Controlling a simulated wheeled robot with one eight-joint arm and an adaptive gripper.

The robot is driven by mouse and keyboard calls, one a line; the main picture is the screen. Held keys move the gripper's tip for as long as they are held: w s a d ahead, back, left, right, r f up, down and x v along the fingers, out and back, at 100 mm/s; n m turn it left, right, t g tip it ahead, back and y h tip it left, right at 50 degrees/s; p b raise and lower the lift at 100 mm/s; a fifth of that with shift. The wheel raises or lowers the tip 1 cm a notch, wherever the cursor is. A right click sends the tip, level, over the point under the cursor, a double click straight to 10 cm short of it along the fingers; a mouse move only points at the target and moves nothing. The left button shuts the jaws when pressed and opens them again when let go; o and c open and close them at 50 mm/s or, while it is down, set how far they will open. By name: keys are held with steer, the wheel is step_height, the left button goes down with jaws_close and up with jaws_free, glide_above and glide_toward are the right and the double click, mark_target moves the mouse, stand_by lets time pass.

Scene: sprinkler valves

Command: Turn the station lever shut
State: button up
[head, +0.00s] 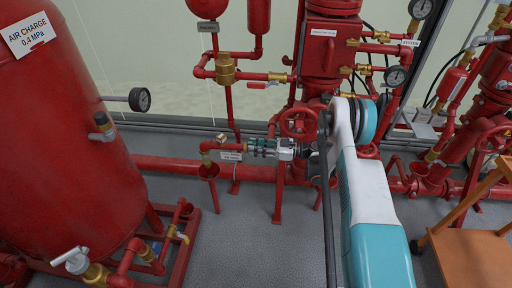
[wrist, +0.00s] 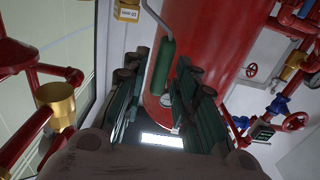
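My gripper (head: 252,148) reaches left at mid-height in the head view, beside a small brass and red fitting (head: 221,139) with a white label below. In the wrist view its two dark green fingers (wrist: 163,100) stand apart, with a clear gap between them. A lever, a bent grey rod with a green grip (wrist: 165,65), shows between and just beyond the fingers. I cannot tell whether either finger touches it. In the head view the lever is not clearly distinguishable near my gripper.
A large red tank (head: 65,150) stands at left, with a gauge (head: 140,99) sticking out. Red pipes and a red handwheel (head: 298,123) crowd around my arm. A wooden stand (head: 470,250) is at lower right. Grey floor (head: 250,250) is open in front.

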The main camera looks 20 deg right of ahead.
stand_by(0.3)
steer(key=v, duration=1.2)
